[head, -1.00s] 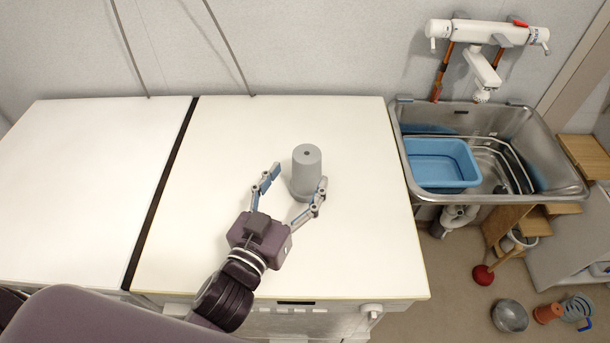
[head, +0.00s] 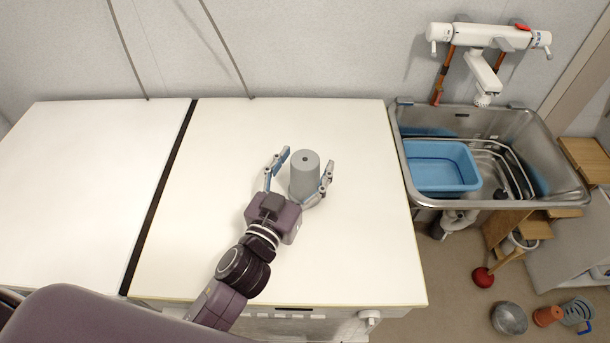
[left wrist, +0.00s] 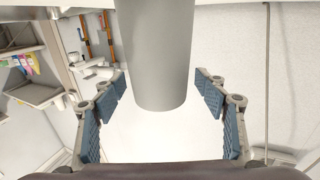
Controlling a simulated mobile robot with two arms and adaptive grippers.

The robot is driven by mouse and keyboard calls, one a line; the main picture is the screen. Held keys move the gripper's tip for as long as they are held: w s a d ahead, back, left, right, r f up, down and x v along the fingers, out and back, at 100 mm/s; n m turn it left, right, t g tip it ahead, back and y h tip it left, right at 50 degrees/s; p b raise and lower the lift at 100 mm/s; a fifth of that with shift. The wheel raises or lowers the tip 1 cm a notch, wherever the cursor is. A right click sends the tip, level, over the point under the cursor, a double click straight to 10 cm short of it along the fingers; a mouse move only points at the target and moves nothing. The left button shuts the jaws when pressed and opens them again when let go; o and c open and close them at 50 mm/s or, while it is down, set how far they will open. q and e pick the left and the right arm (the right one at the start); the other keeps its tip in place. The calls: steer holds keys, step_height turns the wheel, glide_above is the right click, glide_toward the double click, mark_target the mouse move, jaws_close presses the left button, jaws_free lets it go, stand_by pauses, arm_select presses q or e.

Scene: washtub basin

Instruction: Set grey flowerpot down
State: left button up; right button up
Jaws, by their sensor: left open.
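The grey flowerpot (head: 304,177) stands upside down on the white worktop (head: 360,240), its small drain hole facing up. In the left wrist view the flowerpot (left wrist: 157,50) shows large between the two blue-padded fingers. My left gripper (head: 302,172) is open around the flowerpot, one finger on each side. In the left wrist view a gap shows between the pot and each finger of my left gripper (left wrist: 163,95). The pot's lower edge is partly hidden by the right finger in the head view. My right gripper is not in view.
A metal sink (head: 530,150) with a blue basin (head: 440,187) stands right of the worktop, under a white tap (head: 488,38). A metal bowl (head: 509,318) and a small orange pot (head: 547,315) lie on the floor. The worktop around the pot is clear.

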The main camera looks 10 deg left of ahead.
arm_select(q)
jaws_close()
stand_by(0.6)
steer(key=shift+r, duration=0.15)
